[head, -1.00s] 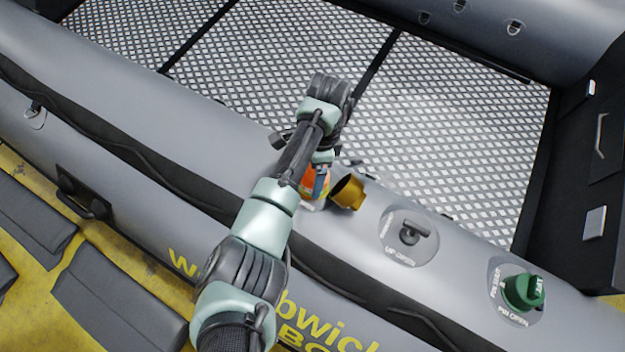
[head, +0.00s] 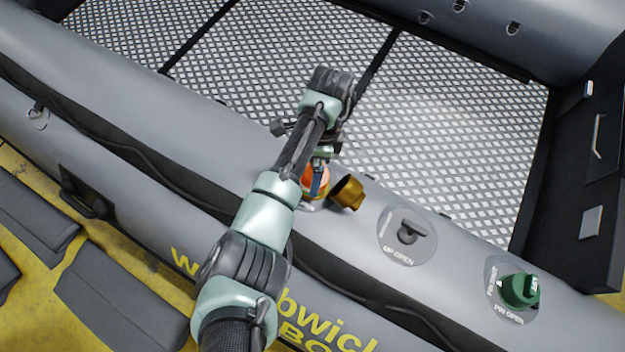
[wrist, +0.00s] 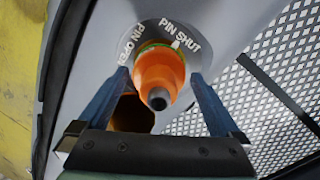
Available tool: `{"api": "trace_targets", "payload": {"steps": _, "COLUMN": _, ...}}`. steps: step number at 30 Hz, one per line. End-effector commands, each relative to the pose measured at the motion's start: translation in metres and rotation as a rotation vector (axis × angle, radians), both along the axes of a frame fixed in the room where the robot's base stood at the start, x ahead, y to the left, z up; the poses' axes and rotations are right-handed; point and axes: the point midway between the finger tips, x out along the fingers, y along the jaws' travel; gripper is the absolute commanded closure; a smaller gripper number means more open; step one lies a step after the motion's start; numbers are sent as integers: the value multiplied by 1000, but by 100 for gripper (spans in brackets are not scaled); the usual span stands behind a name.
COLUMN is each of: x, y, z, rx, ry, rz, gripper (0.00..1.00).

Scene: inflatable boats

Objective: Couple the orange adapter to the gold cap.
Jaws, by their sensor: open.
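The orange adapter (head: 312,172) stands on a round valve plate on the boat's grey tube, mostly behind my arm in the head view. In the wrist view the adapter (wrist: 158,70) has a green ring at its base and a dark round tip facing the camera. My gripper (wrist: 160,76) is open, with one blue finger on each side of the adapter; I cannot tell whether they touch it. The gold cap (head: 347,192) sits tilted just right of the adapter, its open mouth showing. In the wrist view the cap (wrist: 133,115) is dark and partly hidden by the left finger and palm.
A grey valve with a black handle (head: 410,233) and a green valve cap (head: 520,290) lie farther right along the tube. The patterned deck (head: 440,130) behind is clear. A black console (head: 590,180) stands at the right.

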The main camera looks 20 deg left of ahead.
Motion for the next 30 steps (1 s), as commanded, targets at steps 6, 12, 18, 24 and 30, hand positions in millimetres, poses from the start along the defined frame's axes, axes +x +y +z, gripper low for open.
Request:
{"api": "trace_targets", "payload": {"steps": 6, "x": 11, "y": -2, "z": 54, "rx": 1, "ry": -2, "rz": -1, "gripper": 0}}
{"api": "trace_targets", "payload": {"steps": 12, "x": 17, "y": -3, "z": 89, "rx": 1, "ry": -1, "rz": -1, "gripper": 0}}
{"api": "trace_targets", "payload": {"steps": 18, "x": 20, "y": -4, "z": 104, "rx": 0, "ry": 1, "rz": -2, "gripper": 0}}
{"api": "trace_targets", "payload": {"steps": 24, "x": 21, "y": -4, "z": 105, "rx": 0, "ry": 1, "rz": -1, "gripper": 0}}
{"api": "trace_targets", "payload": {"steps": 30, "x": 21, "y": -4, "z": 104, "rx": 0, "ry": 1, "rz": -1, "gripper": 0}}
